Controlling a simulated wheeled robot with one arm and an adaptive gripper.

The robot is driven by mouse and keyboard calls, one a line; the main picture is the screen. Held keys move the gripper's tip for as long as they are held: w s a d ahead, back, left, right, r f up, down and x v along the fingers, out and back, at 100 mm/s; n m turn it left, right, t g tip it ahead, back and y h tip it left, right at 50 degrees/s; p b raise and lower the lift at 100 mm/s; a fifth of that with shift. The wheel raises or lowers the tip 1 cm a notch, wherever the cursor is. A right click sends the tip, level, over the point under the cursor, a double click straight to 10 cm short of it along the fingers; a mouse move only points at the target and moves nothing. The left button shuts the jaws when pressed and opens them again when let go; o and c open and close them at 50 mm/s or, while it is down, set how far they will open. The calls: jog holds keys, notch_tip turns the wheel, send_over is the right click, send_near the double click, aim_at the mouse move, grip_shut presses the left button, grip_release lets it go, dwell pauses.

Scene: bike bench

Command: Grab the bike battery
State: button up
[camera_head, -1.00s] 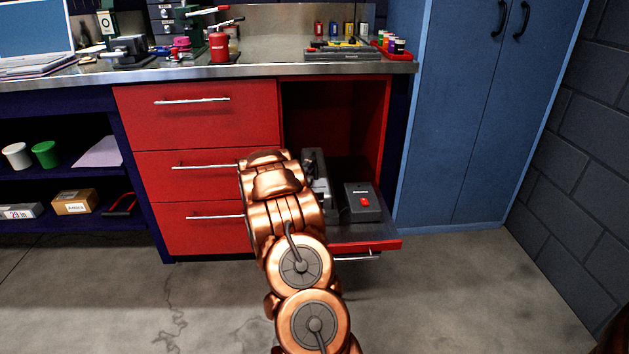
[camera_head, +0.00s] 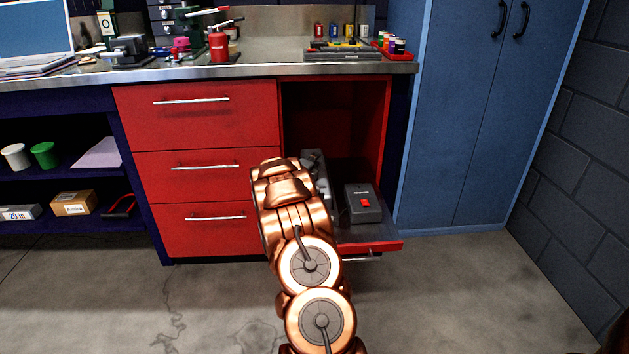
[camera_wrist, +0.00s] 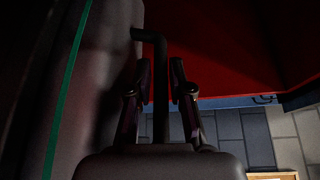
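A dark grey upright body, which looks like the bike battery (camera_head: 321,178), stands in the open red compartment in the head view, partly hidden by my arm. In the wrist view a large dark body with a green stripe (camera_wrist: 62,95), probably the same battery, fills the left side. A thin black bent bar (camera_wrist: 160,90), apparently its handle, passes between my fingers. My gripper (camera_wrist: 160,66) is open, with one finger on each side of the bar. The bar appears nearer the left finger; contact is unclear. In the head view my arm hides the gripper.
A dark box with a red switch (camera_head: 361,205) sits on the pulled-out shelf (camera_head: 384,245), right of the battery. Red drawers (camera_head: 200,175) stand left of the compartment. A blue cabinet (camera_head: 470,120) stands to the right. The floor in front is clear.

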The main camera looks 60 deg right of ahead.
grip_shut()
jog(key=shift+r, duration=0.15)
dwell(0.4)
